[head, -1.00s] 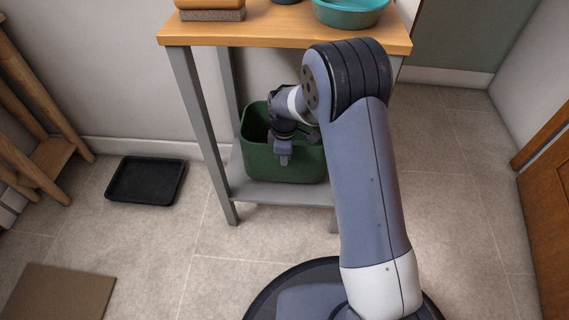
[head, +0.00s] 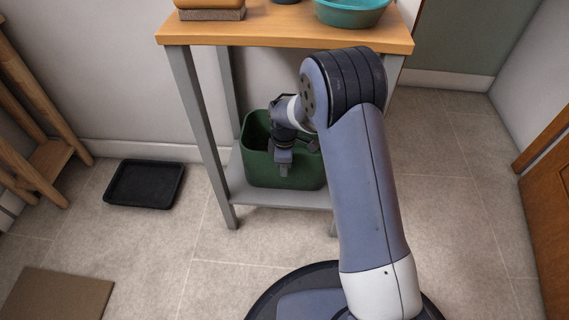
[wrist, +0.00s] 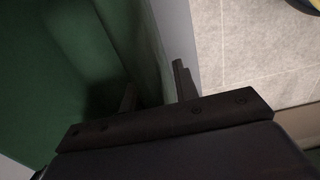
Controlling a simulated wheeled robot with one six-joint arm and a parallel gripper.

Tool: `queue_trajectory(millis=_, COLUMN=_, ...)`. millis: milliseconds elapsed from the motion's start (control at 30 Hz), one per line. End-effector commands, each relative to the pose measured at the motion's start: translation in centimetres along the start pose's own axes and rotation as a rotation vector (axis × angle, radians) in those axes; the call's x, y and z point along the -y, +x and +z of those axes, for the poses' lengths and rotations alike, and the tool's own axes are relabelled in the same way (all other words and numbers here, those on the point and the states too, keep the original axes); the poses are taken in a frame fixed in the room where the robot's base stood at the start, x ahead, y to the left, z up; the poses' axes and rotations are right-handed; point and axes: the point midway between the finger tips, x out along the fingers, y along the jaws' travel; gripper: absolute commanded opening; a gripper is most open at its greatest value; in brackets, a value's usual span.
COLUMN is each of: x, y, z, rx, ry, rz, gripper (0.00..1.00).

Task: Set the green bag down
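The green bag (head: 262,165) is an open-topped dark green container, upright at the lower shelf (head: 275,196) of the bench. I cannot tell whether its base touches the shelf or hangs just above it. My gripper (head: 283,171) points down at the bag's front rim. In the wrist view, my gripper (wrist: 156,88) has one finger inside the bag and one outside, with the bag's green wall (wrist: 148,65) filling the gap between them. The bag's far right part is partly hidden by my arm.
The wooden bench top (head: 270,28) is above the bag and carries a teal bowl (head: 350,12) and a sponge-like block (head: 211,14). Grey legs (head: 200,140) flank the shelf. A black tray (head: 145,184) and brown mat (head: 58,298) lie on the floor at left.

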Motion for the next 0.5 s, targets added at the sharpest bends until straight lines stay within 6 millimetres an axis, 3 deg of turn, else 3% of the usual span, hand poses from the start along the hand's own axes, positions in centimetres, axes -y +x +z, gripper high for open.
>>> queue_trajectory(millis=267, x=0.0, y=-1.9, z=0.0, rx=-0.001, ry=0.000, rz=0.002, gripper=0.29)
queue_trajectory(millis=500, x=0.0, y=-6.0, z=0.0, rx=-0.001, ry=0.000, rz=0.002, gripper=0.29)
